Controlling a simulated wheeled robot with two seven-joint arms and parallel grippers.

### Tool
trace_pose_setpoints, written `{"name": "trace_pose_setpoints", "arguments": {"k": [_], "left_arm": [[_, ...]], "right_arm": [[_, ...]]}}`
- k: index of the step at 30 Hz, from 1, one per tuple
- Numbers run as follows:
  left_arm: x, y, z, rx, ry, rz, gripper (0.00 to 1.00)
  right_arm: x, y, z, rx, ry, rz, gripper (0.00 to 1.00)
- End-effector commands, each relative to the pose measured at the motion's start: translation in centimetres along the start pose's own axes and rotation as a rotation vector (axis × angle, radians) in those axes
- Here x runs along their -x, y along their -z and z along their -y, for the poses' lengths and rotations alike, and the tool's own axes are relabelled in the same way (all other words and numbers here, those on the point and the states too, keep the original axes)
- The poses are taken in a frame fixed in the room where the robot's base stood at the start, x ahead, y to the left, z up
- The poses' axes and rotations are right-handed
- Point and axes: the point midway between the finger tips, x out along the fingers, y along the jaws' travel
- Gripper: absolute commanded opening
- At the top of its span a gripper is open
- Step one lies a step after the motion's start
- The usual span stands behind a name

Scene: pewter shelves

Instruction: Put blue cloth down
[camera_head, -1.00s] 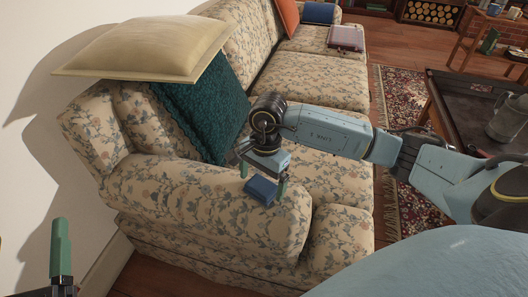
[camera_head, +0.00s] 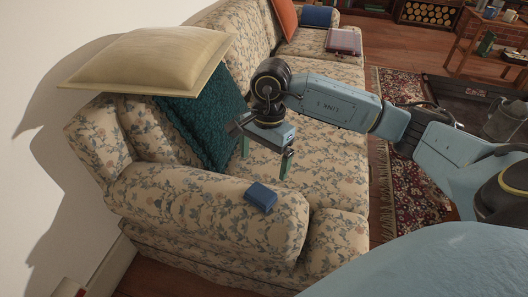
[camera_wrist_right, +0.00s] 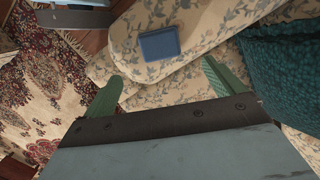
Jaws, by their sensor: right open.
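The blue cloth (camera_head: 260,196) is a small folded block lying flat on the front arm of the floral sofa (camera_head: 190,205). It also shows in the right wrist view (camera_wrist_right: 159,44), beyond the fingertips and apart from them. My right gripper (camera_head: 264,172) is open and empty, raised above the sofa seat behind the cloth. Its two green fingers show wide apart in the right wrist view (camera_wrist_right: 162,85). My left gripper's fingers do not show in the head view now.
A beige cushion (camera_head: 150,60) rests atop the sofa's corner, with a teal cushion (camera_head: 205,115) beside my right gripper. An orange cushion (camera_head: 285,22), a blue one (camera_head: 318,16) and a folded plaid cloth (camera_head: 343,41) lie farther along. A dark table (camera_head: 460,95) stands right.

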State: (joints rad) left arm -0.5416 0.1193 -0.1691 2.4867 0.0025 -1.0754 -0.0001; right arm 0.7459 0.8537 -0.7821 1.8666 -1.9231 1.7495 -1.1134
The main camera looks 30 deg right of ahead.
Motion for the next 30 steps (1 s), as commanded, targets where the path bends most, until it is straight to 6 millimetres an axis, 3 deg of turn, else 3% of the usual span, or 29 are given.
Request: {"name": "trace_pose_setpoints", "arguments": {"k": [4, 7, 10, 13, 15, 19, 22, 25, 28, 30], "left_arm": [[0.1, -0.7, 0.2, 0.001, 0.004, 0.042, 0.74], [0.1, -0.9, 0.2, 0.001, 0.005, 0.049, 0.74], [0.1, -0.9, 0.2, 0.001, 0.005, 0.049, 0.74], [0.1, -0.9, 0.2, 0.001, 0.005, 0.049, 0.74], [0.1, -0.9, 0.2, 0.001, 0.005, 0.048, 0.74], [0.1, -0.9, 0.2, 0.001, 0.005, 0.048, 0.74], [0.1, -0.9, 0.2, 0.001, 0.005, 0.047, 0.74], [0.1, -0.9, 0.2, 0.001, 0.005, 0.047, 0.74], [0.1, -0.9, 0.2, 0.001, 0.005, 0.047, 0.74], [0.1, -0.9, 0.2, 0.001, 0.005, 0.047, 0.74]], "right_arm": [[0.3, -0.6, 0.1, 0.001, 0.006, 0.019, 0.94], [-0.5, -3.6, 0.4, -0.003, 0.038, 0.134, 0.94], [-1.1, -9.7, 0.8, -0.038, 0.095, 0.381, 0.94], [0.2, -17.1, 1.0, -0.138, 0.138, 0.728, 0.94], [2.5, -21.3, 1.1, -0.245, 0.147, 0.981, 0.94], [8.0, -25.6, 1.6, -0.513, 0.107, 1.440, 0.94], [12.1, -25.7, 2.4, -0.773, 0.030, 1.769, 0.94], [14.7, -23.4, 3.5, -1.077, -0.082, 2.068, 0.94], [15.1, -19.6, 4.2, -1.422, -0.232, 2.323, 0.94], [14.1, -16.7, 4.4, -1.687, -0.353, 2.469, 0.94]]}}
